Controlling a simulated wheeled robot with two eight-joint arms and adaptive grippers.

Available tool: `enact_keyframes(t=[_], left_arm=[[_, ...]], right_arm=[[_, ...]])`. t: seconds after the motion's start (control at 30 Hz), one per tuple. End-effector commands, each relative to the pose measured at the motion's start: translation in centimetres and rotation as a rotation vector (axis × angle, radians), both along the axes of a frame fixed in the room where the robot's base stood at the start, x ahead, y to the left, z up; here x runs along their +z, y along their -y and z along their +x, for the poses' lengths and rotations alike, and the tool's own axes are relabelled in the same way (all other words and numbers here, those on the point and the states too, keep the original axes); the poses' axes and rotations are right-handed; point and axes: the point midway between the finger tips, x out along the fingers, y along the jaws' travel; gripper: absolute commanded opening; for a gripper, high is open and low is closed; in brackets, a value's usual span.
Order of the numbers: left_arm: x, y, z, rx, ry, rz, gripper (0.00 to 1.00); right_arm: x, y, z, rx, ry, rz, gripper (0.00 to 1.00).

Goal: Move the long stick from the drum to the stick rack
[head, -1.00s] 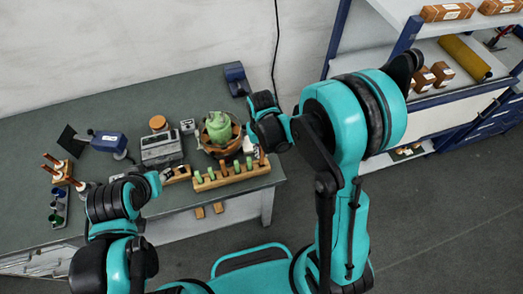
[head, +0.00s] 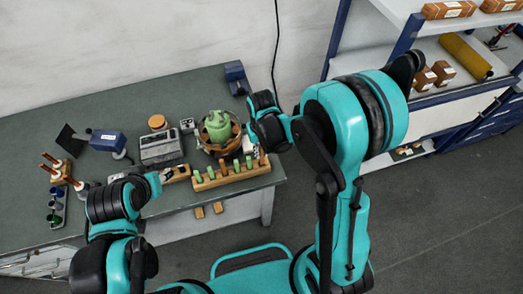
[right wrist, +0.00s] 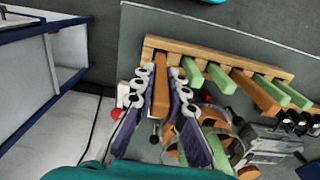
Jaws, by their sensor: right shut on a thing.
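The orange-brown long stick (right wrist: 161,88) is between the purple fingers of my right gripper (right wrist: 158,85) in the right wrist view, and they are shut on it. Its far end is at the end of the wooden stick rack (right wrist: 205,51); whether it is seated cannot be told. In the head view the rack (head: 225,178) lies along the bench's front edge, and my right gripper (head: 258,143) is above its right end. The copper drum with a green body (head: 218,127) stands just behind the rack. My left gripper (head: 160,180) is low beside the rack's left end, its jaws unclear.
Several green sticks (head: 213,172) stand in the rack. A grey device (head: 160,148), a blue box (head: 108,141) and a small tray of cups (head: 58,208) are on the bench to the left. A shelf unit (head: 440,90) stands at the right.

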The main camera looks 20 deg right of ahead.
Motion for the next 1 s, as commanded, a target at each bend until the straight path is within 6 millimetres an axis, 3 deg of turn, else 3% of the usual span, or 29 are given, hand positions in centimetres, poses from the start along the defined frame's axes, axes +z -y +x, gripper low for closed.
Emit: enact_keyframes(t=[0.6, 1.0], left_arm=[[-1.8, 0.0, 0.0, 0.0, 0.0, 0.0, 0.4], [-1.8, 0.0, 0.0, 0.0, 0.0, 0.0, 0.4]], right_arm=[[-1.8, 0.0, 0.0, 0.0, 0.0, 0.0, 0.0], [-1.8, 0.0, 0.0, 0.0, 0.0, 0.0, 0.0]])
